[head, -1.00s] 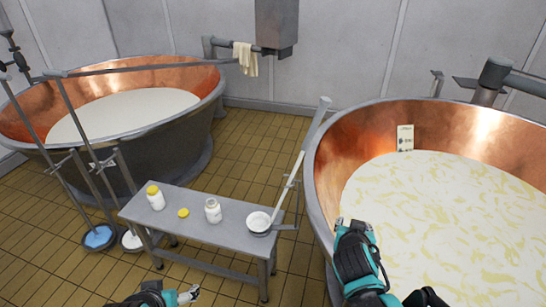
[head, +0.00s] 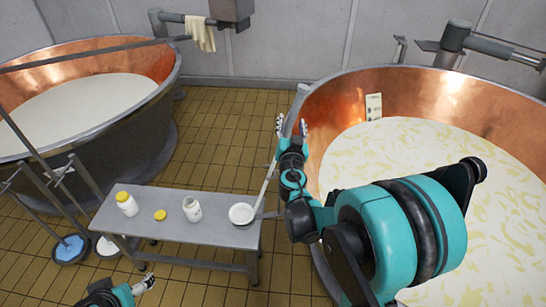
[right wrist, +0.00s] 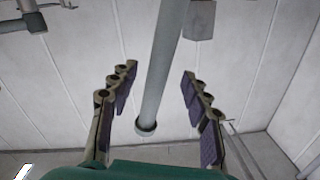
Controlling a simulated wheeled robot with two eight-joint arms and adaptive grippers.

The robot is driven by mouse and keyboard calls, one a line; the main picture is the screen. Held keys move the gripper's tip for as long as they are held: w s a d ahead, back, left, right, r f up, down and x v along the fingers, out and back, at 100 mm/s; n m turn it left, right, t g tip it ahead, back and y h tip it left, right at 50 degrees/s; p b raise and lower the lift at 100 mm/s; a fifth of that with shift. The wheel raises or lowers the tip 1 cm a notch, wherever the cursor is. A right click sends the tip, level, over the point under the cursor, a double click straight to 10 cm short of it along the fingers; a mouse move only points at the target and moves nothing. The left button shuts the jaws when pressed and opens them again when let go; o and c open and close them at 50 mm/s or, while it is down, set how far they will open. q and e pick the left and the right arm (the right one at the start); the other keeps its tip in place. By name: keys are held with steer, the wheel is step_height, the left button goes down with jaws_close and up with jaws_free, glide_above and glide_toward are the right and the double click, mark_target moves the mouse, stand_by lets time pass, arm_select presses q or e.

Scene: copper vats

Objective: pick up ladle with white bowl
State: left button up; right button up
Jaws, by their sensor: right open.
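The ladle's white bowl (head: 241,213) rests at the right end of the grey bench. Its long handle leans up and right toward the rim of the right vat, partly hidden behind my right gripper. My right gripper (head: 291,126) is open at the upper handle. In the right wrist view, a thick grey tube, which looks like the handle (right wrist: 163,70), lies between the open fingers (right wrist: 155,95), with gaps on both sides. My left gripper (head: 146,284) is low at the bottom edge, away from the ladle; its finger opening is unclear.
The bench (head: 215,232) also holds a yellow-capped jar (head: 127,206), a yellow lid (head: 160,215) and an open white jar (head: 192,210). The right copper vat (head: 335,105) stands close beside my right arm. Long-handled tools stand at left, by the left vat (head: 140,115).

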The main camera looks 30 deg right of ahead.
steer(key=x, duration=0.3)
steer(key=shift+w+d+f+b, duration=0.2)
steer(key=shift+w+b, duration=0.05)
steer(key=shift+b, duration=0.15)
steer(key=shift+r, duration=0.1)
jaws_close()
step_height(320, 180, up, 11)
steer(key=p, duration=0.5)
steer(key=shift+f, duration=0.25)
step_height(320, 180, up, 7)
steer(key=p, duration=0.6)
glide_above(292, 121)
steer(key=w, duration=0.1)
steer(key=shift+w+d+f+b, duration=0.1)
steer(key=shift+d+f+b, duration=0.15)
steer(key=shift+d+b, duration=0.1)
